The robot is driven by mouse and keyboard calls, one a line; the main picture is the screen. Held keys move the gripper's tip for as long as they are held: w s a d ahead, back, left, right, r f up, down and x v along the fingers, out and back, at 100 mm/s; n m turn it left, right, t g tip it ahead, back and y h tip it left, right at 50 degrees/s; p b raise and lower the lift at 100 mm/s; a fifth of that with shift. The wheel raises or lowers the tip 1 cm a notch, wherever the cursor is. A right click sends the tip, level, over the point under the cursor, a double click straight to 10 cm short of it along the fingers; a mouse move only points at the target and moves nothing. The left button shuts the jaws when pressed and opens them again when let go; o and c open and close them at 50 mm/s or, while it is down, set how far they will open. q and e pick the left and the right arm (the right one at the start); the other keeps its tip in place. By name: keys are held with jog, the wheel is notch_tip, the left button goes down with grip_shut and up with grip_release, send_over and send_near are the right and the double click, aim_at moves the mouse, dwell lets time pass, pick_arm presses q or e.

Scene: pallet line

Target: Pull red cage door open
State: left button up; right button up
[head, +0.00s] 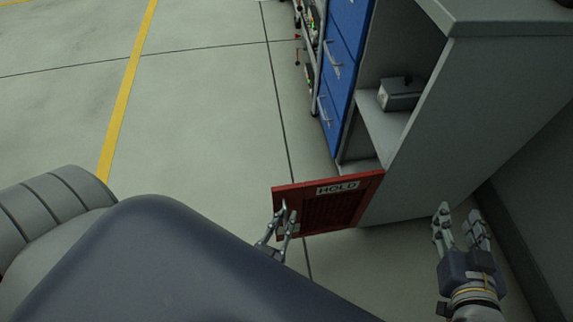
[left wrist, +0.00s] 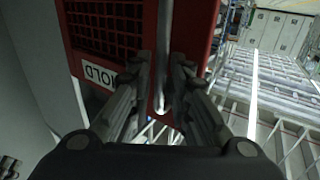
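The red cage door (head: 348,212) carries a white HOLD label and a dark mesh panel. It stands swung out from the lower front of the grey cabinet, with its hinge side by the cabinet wall. My left gripper (head: 288,212) is at the door's free edge. In the left wrist view, its fingers (left wrist: 162,75) lie close on both sides of the upright metal handle (left wrist: 163,45) and appear shut on it. The door also shows there (left wrist: 196,25). My right gripper (head: 459,218) is open and empty, to the right of the door beside the cabinet.
The grey cabinet (head: 470,110) has an open bay behind the door, with a shelf holding a grey boxy item (head: 401,93). Blue drawers (head: 338,85) with handles stand beyond. A dark wall edge (head: 520,245) is at the right. The floor left of the door is clear.

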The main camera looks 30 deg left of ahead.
pick_arm(q)
jog(key=shift+w+d, duration=0.1)
jog(key=shift+d, duration=0.1)
jog(key=shift+s, duration=0.2)
jog(key=s+d, duration=0.1)
jog(key=s, duration=1)
jog(key=shift+s+d, duration=0.15)
jog(key=shift+s, duration=0.15)
